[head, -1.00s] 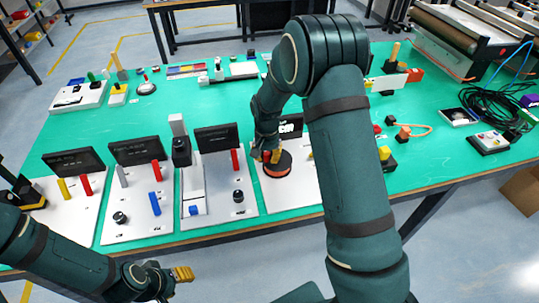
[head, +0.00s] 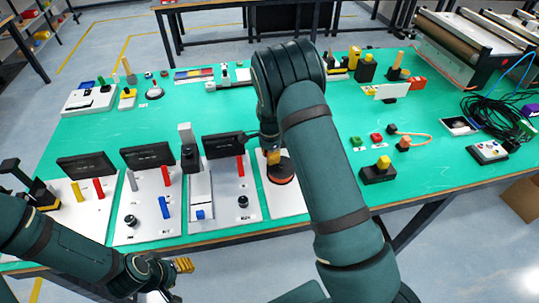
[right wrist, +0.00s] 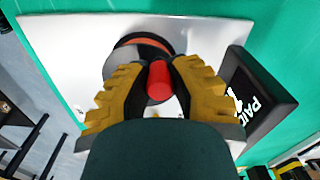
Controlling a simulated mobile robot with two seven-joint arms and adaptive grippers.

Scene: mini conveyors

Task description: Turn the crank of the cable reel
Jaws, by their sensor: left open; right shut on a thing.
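The cable reel shows in the head view as a round dark disc with an orange-red rim (head: 283,174), lying on a white panel. In the right wrist view the reel (right wrist: 146,42) carries an upright red crank handle (right wrist: 160,82). My right gripper (head: 273,157) is over the reel; in the right wrist view its ribbed yellow fingers (right wrist: 159,70) are shut on the red handle, one on each side. My right arm hides part of the panel. My left gripper (head: 184,265) is open and empty, off the table's front edge.
A black sign (right wrist: 258,98) stands on the reel's panel. Panels with coloured levers and knobs (head: 145,205) line the front to the left. A black block with a yellow top (head: 379,172) stands to the right. The green table (head: 130,128) is clear behind the panels.

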